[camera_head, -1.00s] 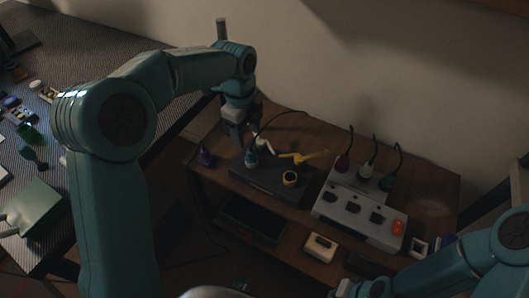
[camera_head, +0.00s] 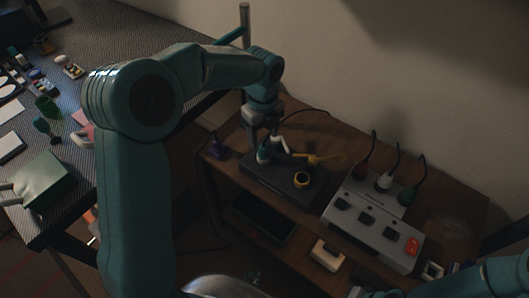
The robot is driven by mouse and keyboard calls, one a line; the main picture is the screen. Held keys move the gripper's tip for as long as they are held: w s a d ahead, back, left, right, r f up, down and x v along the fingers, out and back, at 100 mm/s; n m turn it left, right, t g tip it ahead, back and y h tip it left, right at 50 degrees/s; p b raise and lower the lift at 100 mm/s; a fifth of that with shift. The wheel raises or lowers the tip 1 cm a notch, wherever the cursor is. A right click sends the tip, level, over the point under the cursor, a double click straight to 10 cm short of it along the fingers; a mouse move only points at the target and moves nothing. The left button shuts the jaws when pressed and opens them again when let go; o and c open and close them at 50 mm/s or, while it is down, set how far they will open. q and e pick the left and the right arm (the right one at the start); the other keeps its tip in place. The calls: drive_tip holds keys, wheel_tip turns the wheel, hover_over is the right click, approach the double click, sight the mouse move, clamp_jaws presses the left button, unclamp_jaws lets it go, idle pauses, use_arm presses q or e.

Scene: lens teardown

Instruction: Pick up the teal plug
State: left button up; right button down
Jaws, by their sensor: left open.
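A teal plug (camera_head: 264,154) with a pale part stands at the left end of a dark box on the wooden table. A black cord arches behind it to the right. My left gripper (camera_head: 262,137) is just above and behind the plug, pointing down with its jaws open. The fingertips are dark, and I cannot tell whether they touch the plug.
The wall is close behind.

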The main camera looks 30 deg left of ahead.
sight(264, 145)
use_arm(q)
wheel_tip(264, 145, down, 6)
drive_tip(key=shift+d+r+b, duration=0.1)
drive_tip(key=shift+r+b, duration=0.15)
drive_tip(key=shift+b, duration=0.3)
drive_tip(key=shift+c, duration=0.3)
clamp_jaws()
drive_tip(key=shift+r, duration=0.1)
wheel_tip(264, 145, up, 20)
drive_tip(key=p, duration=0.4)
